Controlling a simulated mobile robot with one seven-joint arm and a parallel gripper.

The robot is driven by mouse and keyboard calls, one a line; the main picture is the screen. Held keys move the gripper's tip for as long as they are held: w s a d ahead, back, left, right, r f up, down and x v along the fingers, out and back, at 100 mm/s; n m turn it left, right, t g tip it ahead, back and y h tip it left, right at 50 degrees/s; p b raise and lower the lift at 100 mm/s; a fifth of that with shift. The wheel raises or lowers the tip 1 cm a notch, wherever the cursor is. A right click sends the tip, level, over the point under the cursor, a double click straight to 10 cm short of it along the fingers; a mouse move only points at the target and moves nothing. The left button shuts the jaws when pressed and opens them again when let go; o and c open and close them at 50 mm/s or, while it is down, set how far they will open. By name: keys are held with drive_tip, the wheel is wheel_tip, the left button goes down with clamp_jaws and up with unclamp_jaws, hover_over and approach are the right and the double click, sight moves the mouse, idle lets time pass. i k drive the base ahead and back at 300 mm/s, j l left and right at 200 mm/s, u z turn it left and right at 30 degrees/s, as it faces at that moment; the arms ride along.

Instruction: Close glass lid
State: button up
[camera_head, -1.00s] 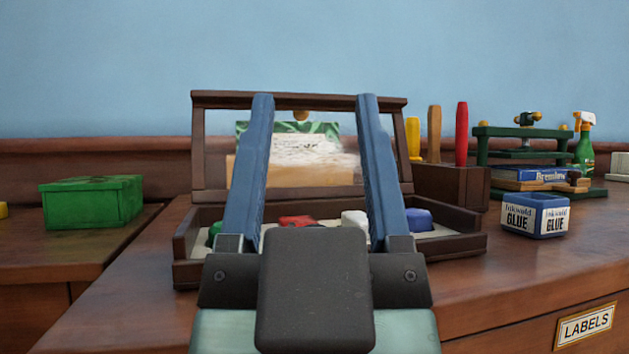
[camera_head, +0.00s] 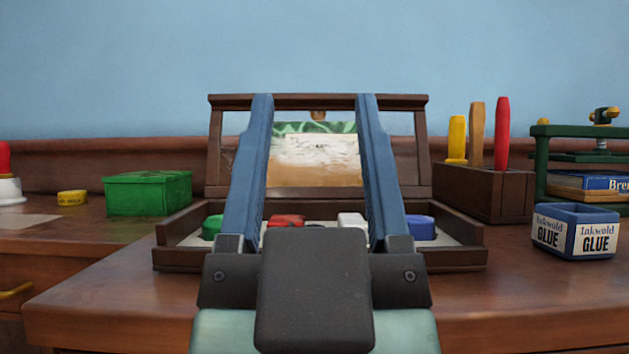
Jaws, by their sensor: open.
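A dark wooden display box (camera_head: 180,258) stands on the wooden counter in front of me. Its glass lid (camera_head: 418,103) is raised at the back, close to upright, with a wooden frame and a small brass-coloured knob (camera_head: 318,115) at the top middle. In the box lie a green piece (camera_head: 212,227), a red piece (camera_head: 287,221), a white piece (camera_head: 352,220) and a blue piece (camera_head: 420,227). My gripper (camera_head: 312,105) is open, its two blue fingers apart and pointing forward. The fingers overlap the box and lid in the picture; contact cannot be told.
A green box (camera_head: 152,193) stands to the left. At right are a dark tool block (camera_head: 485,190) with upright handles, a blue glue box (camera_head: 576,232) and a green press (camera_head: 540,160). The counter front (camera_head: 130,290) is clear on the left.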

sight(317, 104)
drive_tip(key=k+j+z, duration=0.25)
drive_tip(key=j, duration=0.25)
drive_tip(key=k+j+z, duration=0.25)
drive_tip(key=k+j, duration=0.1)
drive_tip(key=j, duration=0.05)
